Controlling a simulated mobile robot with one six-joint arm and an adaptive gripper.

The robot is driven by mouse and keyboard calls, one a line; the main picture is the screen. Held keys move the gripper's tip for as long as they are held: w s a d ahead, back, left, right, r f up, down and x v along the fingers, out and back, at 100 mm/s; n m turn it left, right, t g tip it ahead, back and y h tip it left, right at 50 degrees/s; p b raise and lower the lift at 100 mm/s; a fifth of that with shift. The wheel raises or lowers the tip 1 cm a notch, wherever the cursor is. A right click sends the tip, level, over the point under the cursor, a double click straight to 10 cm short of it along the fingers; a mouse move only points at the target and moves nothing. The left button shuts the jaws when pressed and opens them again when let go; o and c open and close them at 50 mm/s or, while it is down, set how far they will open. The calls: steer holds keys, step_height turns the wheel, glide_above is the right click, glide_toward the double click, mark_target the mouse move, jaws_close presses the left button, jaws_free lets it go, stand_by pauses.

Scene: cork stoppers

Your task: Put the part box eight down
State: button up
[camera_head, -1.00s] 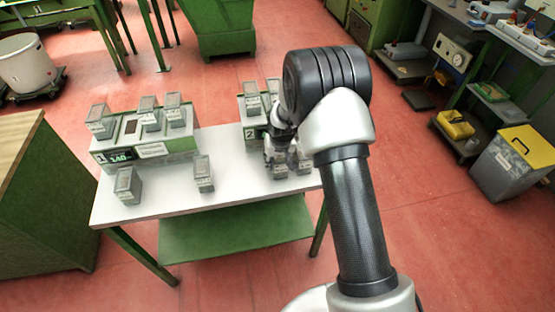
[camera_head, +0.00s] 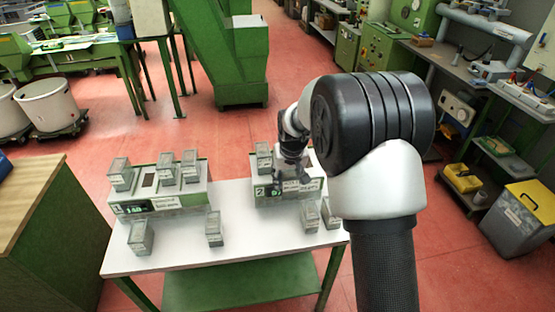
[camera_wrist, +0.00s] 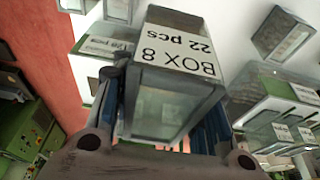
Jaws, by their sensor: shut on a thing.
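The box labelled BOX 8, 22 pcs (camera_wrist: 165,105), is a grey, clear-sided box in the wrist view. My gripper (camera_wrist: 163,112) is shut on it, with one finger along each side. In the head view my gripper (camera_head: 292,172) is at the right part of the scale marked 2 (camera_head: 262,194), on the white table (camera_head: 185,250). The box is hard to make out there, and I cannot tell whether it touches the scale.
The scale marked 1 (camera_head: 165,203) bears several grey boxes at the left. One box (camera_head: 263,156) stands on scale 2's left part. Boxes (camera_head: 141,238), (camera_head: 213,229) and (camera_head: 309,216) stand along the table's front, with bare tabletop between them.

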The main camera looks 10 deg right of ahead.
steer(key=shift+s+r, duration=0.2)
steer(key=s+f, duration=0.3)
steer(key=s, duration=1.4)
steer(key=shift+s, duration=0.25)
steer(key=shift+f, duration=0.1)
